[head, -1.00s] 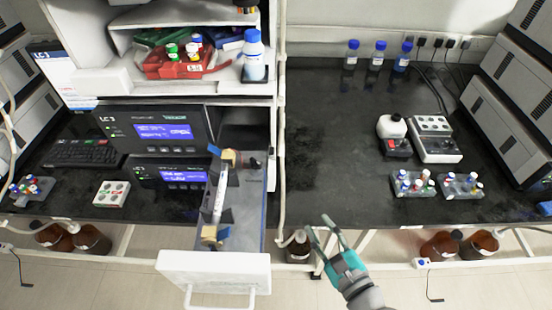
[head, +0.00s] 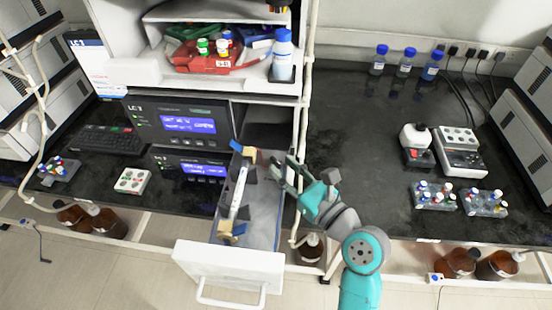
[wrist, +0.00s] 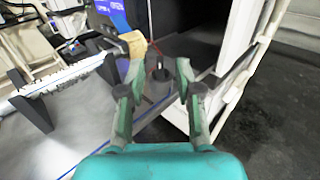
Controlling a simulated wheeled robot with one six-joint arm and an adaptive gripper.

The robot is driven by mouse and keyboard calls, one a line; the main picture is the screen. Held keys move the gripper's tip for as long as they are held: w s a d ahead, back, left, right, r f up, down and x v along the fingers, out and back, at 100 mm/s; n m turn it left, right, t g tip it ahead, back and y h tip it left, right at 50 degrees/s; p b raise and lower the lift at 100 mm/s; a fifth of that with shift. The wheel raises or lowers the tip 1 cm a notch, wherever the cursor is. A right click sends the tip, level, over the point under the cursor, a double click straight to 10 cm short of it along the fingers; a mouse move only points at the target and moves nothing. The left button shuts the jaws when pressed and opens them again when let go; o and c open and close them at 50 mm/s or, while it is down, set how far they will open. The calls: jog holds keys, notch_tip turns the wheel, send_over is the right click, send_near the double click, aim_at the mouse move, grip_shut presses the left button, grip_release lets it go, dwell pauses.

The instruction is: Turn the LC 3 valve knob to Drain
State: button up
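The LC 3 unit (head: 187,124) is a dark box with a lit blue screen on the left bench. Below and right of it a white-fronted drawer (head: 228,262) is pulled open, with a white column on dark holders (head: 238,190) inside. In the wrist view a small dark knob (wrist: 160,74) stands at the back of the drawer, between my fingertips and beyond them; its pointer and labels cannot be read. My gripper (head: 287,175) is open and empty at the drawer's right side. Its two fingers also show in the wrist view (wrist: 155,85), apart from the knob.
A white cabinet post (wrist: 238,50) stands close to the right of my gripper in the wrist view. The column (wrist: 65,72) lies to the left. Vial racks (head: 435,197) and blue-capped bottles (head: 405,63) stand on the right bench, whose near-left part is clear.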

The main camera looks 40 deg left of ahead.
aim_at(281, 165)
jog(key=shift+x, duration=1.85)
grip_shut()
